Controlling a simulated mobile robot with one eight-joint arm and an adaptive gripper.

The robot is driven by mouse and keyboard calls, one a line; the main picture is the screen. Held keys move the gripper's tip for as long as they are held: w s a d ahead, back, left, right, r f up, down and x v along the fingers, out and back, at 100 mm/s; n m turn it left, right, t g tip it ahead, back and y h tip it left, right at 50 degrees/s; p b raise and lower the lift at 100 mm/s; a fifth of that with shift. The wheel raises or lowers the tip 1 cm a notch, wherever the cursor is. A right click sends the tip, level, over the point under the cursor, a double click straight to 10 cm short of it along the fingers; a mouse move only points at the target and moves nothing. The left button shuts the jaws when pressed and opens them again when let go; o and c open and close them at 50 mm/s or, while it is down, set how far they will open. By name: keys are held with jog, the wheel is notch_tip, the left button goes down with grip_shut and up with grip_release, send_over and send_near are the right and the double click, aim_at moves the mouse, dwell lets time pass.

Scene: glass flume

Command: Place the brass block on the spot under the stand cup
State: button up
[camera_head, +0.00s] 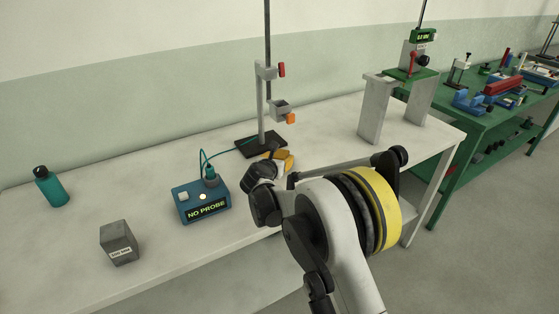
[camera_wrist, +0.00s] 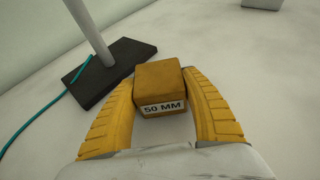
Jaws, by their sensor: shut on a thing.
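The brass block (camera_wrist: 160,80), labelled 50 MM, sits between the two yellow fingers of my gripper (camera_wrist: 160,95) in the wrist view. My gripper is shut on it. In the head view my gripper (camera_head: 278,157) is at the front right of the stand's black base (camera_head: 255,146), and my arm hides most of the block. The stand cup (camera_head: 281,107), a grey holder with an orange part, is clamped on the stand pole above the gripper area. The base also shows in the wrist view (camera_wrist: 105,72). The spot under the cup cannot be made out.
A blue box (camera_head: 205,200) reading NO PROBE, with a teal cable, stands left of my gripper. A grey block (camera_head: 119,243) and a teal bottle (camera_head: 51,187) are farther left. A grey bridge (camera_head: 372,110) stands at right. The white bench (camera_head: 80,215) is otherwise largely clear.

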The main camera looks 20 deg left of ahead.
jog(key=shift+r, duration=0.1)
jog(key=o, duration=1.4)
jog(key=shift+f, duration=0.2)
jog(key=shift+r, duration=0.3)
jog(key=p+v, duration=0.3)
jog(key=v, duration=0.9)
jog(key=shift+f, duration=0.1)
